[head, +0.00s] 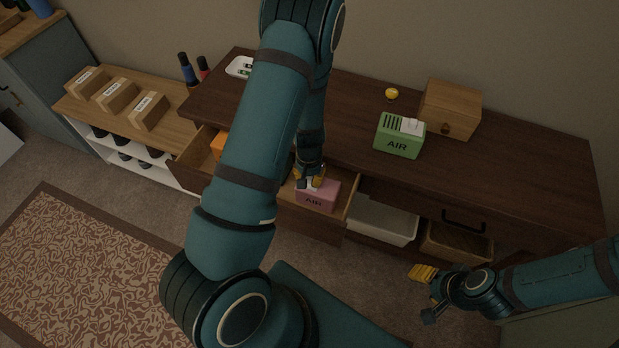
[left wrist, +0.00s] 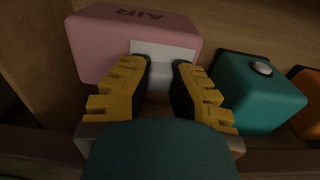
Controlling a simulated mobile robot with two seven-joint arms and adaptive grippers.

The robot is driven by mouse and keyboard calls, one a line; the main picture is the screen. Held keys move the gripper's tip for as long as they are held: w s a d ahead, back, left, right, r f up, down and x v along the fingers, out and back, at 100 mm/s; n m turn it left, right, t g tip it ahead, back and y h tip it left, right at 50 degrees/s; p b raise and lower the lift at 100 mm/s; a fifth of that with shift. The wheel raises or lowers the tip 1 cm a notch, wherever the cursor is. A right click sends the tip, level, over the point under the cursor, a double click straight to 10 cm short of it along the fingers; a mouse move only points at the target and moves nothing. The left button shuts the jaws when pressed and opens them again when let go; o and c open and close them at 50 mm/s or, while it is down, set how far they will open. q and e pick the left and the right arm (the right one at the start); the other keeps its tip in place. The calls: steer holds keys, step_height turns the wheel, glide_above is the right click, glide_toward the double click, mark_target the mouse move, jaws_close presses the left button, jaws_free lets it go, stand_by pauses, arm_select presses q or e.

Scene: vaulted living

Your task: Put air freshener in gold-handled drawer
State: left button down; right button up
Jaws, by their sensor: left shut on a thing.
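A pink air freshener (head: 317,196) marked AIR sits at the right end of the open wooden drawer (head: 352,206). My left gripper (head: 310,178) is shut on its white top part. The left wrist view shows the yellow fingers of the left gripper (left wrist: 163,68) on either side of that part of the pink air freshener (left wrist: 95,45). Whether it rests on the drawer floor is unclear. My right gripper (head: 430,293) is open and empty, low at the right. The open drawer's handle is hidden.
A teal box (left wrist: 258,95) and an orange box (head: 218,143) are also in the drawer. A closed drawer with a black handle (head: 464,222) is to the right, above a white bin (head: 383,220) and a basket (head: 457,243). A wooden box (head: 451,108) stands on top.

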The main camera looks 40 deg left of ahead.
arm_select(q)
steer(key=c, duration=1.3)
jaws_free()
steer(key=shift+f, duration=0.15)
steer(key=shift+o, duration=1.3)
steer(key=shift+r, duration=0.55)
step_height(320, 180, up, 11)
steer(key=p, duration=0.3)
steer(key=shift+r+p, duration=0.15)
steer(key=shift+p, duration=0.25)
steer(key=shift+s+a, duration=0.1)
